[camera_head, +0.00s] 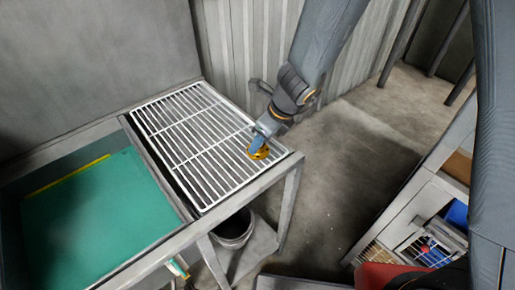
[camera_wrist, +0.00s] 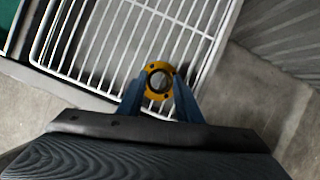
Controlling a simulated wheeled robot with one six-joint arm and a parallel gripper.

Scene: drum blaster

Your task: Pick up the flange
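The flange is a small yellow ring with a round centre hole and dark bolt holes, seen in the wrist view (camera_wrist: 148,83). In the head view the flange (camera_head: 259,154) is at the right front corner of the white wire rack (camera_head: 190,140), partly hidden by my gripper. My gripper (camera_head: 258,143) points down over it. In the wrist view the two blue fingers of my gripper (camera_wrist: 159,85) stand on either side of the flange, very close to its edges. I cannot tell whether they touch it, or whether the flange rests on the rack.
The rack sits on a grey metal frame beside a green-floored basin (camera_head: 95,215). A bucket (camera_head: 234,230) stands below. A shelf unit with a blue bin (camera_head: 456,214) is at the right. Concrete floor lies between, and a corrugated wall (camera_head: 245,50) is behind.

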